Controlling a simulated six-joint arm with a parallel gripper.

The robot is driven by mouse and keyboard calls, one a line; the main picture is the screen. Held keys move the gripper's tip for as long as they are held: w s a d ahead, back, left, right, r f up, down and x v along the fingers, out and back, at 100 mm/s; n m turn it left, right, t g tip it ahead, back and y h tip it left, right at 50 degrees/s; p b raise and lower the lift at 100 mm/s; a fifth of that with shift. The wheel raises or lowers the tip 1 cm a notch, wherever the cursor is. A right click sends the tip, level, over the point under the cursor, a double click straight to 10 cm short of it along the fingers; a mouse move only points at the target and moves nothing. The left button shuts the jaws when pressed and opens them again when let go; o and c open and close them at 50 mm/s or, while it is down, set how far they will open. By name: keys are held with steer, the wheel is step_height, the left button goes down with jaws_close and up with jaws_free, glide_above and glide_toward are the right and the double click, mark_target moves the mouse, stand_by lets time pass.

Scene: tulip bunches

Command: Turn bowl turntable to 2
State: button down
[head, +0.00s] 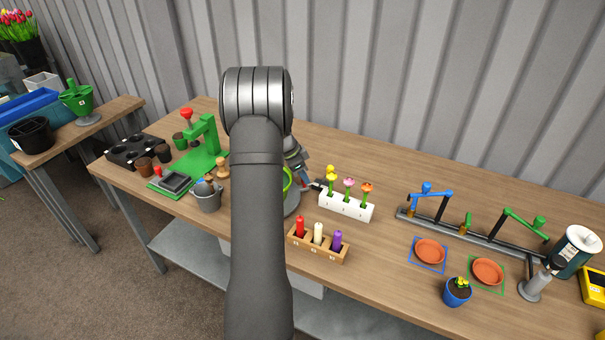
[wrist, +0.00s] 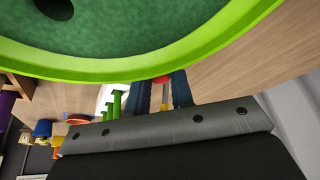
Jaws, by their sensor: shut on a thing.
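The bowl turntable shows in the wrist view as a large round dark-green surface with a bright green rim (wrist: 125,70), filling the top. In the head view most of it is hidden behind my arm; a bit of its green rim (head: 288,180) shows. My gripper (wrist: 163,92) is at the rim's near edge, with its two dark-blue fingers shut on a small red-topped knob (wrist: 162,79). Its thin yellowish stem shows between the fingers. I cannot see any number marks on the turntable, so its setting cannot be read.
A white flower holder (head: 346,207) stands close to the right of the turntable. A wooden block with three coloured candles (head: 318,242) is in front. A green press (head: 205,145) and a grey bucket (head: 207,198) are at left.

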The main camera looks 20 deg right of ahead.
steer(key=c, duration=1.3)
jaws_free()
steer(key=shift+o, duration=0.2)
steer(key=shift+r, duration=0.1)
steer(key=v, duration=1.7)
steer(key=shift+r, duration=0.1)
steer(key=x, duration=1.7)
steer(key=shift+f, duration=0.25)
steer(key=shift+r, duration=0.15)
